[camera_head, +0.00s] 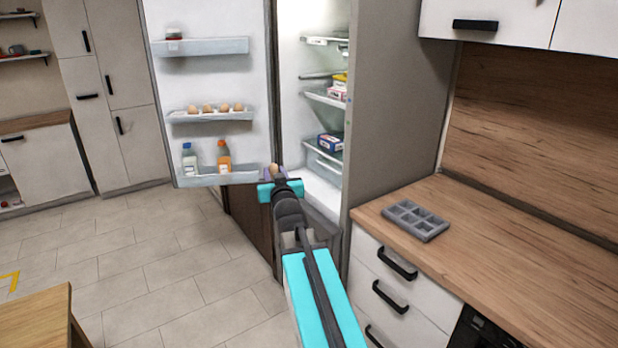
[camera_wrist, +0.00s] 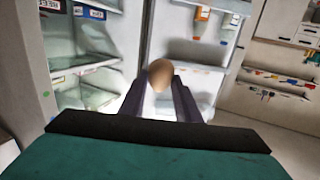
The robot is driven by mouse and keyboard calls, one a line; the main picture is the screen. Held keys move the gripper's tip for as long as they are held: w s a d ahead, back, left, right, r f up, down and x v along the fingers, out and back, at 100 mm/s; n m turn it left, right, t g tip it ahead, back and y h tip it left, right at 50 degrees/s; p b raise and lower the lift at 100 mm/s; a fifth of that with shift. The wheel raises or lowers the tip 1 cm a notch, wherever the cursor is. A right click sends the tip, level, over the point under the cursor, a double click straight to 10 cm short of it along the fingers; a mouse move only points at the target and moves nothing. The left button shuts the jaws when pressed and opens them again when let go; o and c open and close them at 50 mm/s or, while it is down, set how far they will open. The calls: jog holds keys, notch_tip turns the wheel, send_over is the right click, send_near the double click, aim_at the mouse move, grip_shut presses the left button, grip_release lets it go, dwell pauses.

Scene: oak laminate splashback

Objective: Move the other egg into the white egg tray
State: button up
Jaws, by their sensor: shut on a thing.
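My gripper (camera_head: 276,175) is shut on an egg (camera_head: 275,169) and holds it in front of the open fridge, near the lower right corner of its door. In the wrist view the brown egg (camera_wrist: 160,75) stands out between the two dark fingers (camera_wrist: 161,92). Several other eggs (camera_head: 208,108) sit in a row at the middle door shelf (camera_head: 212,117), which is white. It is too small to tell whether a separate white egg tray is under them. A grey tray (camera_head: 415,220) with several empty compartments lies on the wooden counter at the right.
The fridge door (camera_head: 200,75) stands wide open. Its bottom shelf holds a white bottle (camera_head: 190,160) and an orange bottle (camera_head: 224,158). Boxes (camera_head: 329,142) stand inside the fridge. The counter (camera_head: 540,270) is mostly clear. A wooden table corner (camera_head: 40,318) is at lower left.

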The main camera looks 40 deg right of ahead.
jog(key=w+a+r+n+y, duration=0.1)
jog(key=a+r+n+y, duration=0.1)
jog(key=a, duration=1.2)
jog(key=w+a+r+n+t+y, duration=0.1)
jog(key=w+a+r+n+y, duration=0.1)
jog(key=a, duration=1.2)
jog(key=shift+w+r+y, duration=0.25)
jog(key=shift+r+y, duration=0.5)
jog(key=shift+y, duration=0.35)
jog(key=shift+w, duration=0.1)
